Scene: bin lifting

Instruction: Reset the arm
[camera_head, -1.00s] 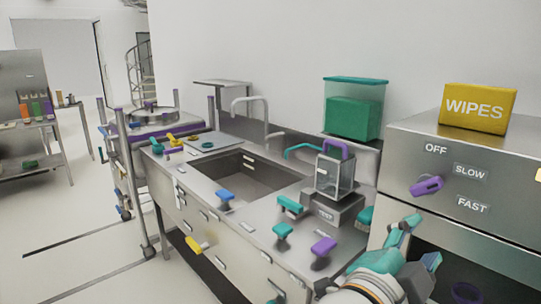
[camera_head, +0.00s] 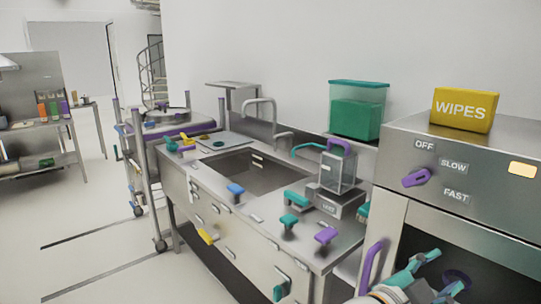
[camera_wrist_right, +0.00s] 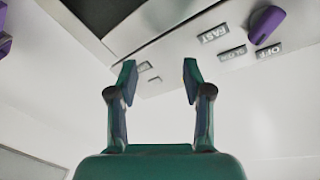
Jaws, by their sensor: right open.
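My right gripper (camera_head: 444,272) is at the bottom right of the head view, in front of the dark opening of the metal machine (camera_head: 472,140). It is open. In the right wrist view its two green fingers (camera_wrist_right: 159,75) stand apart with nothing between them. The machine's panel with its purple knob (camera_wrist_right: 265,24) shows upside down beyond them. In the head view a curved purple handle (camera_head: 372,264) stands just left of the gripper; I cannot tell whether they touch. My left gripper is not in view.
The yellow WIPES box (camera_head: 464,110) sits on the machine. Left of it is a counter with a sink (camera_head: 255,172), coloured handles and a clear container (camera_head: 337,172). A wheeled cart (camera_head: 140,170) stands farther left. The floor (camera_head: 90,225) at left has clear room.

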